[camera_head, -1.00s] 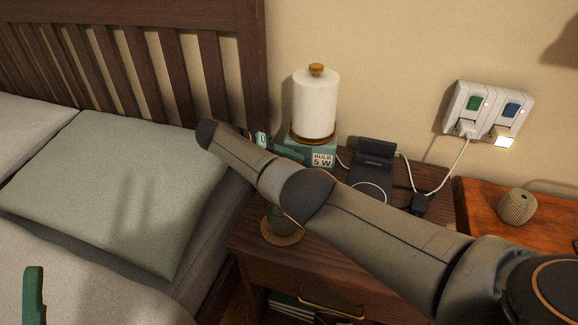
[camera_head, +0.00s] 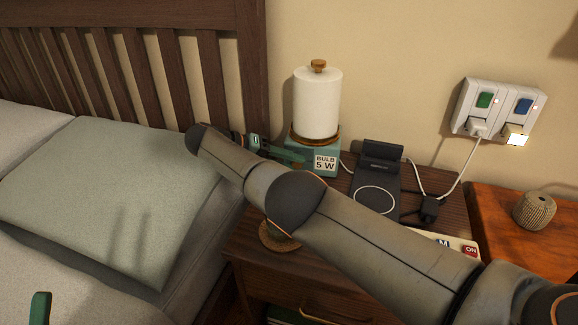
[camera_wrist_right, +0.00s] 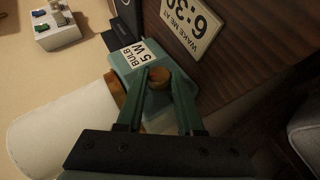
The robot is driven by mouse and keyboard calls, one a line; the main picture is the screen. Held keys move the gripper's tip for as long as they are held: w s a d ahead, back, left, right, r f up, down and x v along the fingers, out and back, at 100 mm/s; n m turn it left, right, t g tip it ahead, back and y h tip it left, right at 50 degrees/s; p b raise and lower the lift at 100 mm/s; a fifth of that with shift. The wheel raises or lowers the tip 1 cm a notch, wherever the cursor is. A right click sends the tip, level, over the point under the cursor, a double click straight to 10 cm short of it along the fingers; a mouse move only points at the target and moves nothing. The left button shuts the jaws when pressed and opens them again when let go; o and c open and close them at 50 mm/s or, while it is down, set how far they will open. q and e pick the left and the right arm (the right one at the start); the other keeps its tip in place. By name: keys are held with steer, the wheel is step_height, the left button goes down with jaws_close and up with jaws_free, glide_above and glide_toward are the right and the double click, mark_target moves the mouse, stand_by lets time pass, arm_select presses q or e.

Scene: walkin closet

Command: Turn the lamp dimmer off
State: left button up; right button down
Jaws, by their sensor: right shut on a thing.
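The lamp (camera_head: 317,105) stands on the nightstand, with a white cylindrical shade and a teal base (camera_head: 298,148) labelled "BULB 5 W". In the right wrist view, a round wooden knob (camera_wrist_right: 158,80) sits on the teal base (camera_wrist_right: 124,63). My right gripper (camera_wrist_right: 158,74) has its green fingers on either side of this knob, shut on it. In the head view my right gripper (camera_head: 297,158) reaches the lamp base from the left, and the knob there is hidden. A green finger of my left gripper (camera_head: 40,308) shows at the lower left; its opening cannot be seen.
A black charging stand (camera_head: 375,185) with cables is right of the lamp. Wall sockets (camera_head: 500,110) are at the right. A "WAKE ME AT 6:30" sign (camera_wrist_right: 193,30) is near the base. The bed (camera_head: 100,200) lies left.

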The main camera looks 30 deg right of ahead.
steer(key=shift+d, duration=0.15)
stand_by(0.3)
steer(key=c, duration=0.8)
jaws_free()
steer(key=shift+c, duration=0.2)
